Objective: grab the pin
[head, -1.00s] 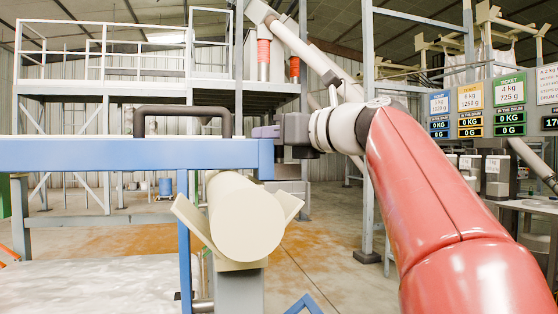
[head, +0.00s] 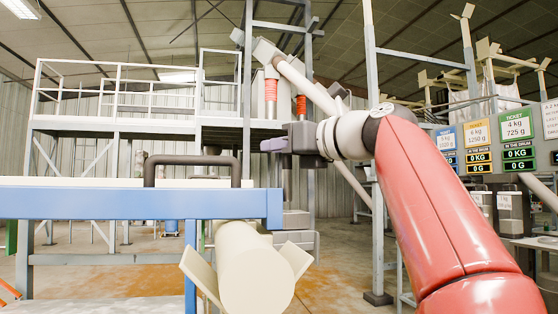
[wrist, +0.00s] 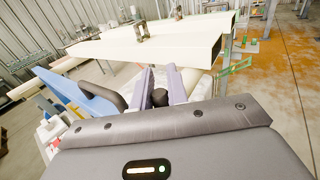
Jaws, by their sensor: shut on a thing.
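My gripper (head: 275,146) is in the head view, above the right end of the blue beam (head: 130,204), with a visible gap to it. In the wrist view its two purple-grey fingers (wrist: 163,88) stand a little apart, with a dark round-topped piece, which I take to be the pin (wrist: 159,97), between them. My gripper is shut on it. The pin's lower part is hidden in the wrist view, and I cannot make it out clearly in the head view.
A dark handle (head: 195,161) stands on the beam. A cream roll (head: 252,268) rests in a cradle below the beam's end. A white platform with railings (head: 120,124) stands behind. Weight display boards (head: 517,140) are at the right.

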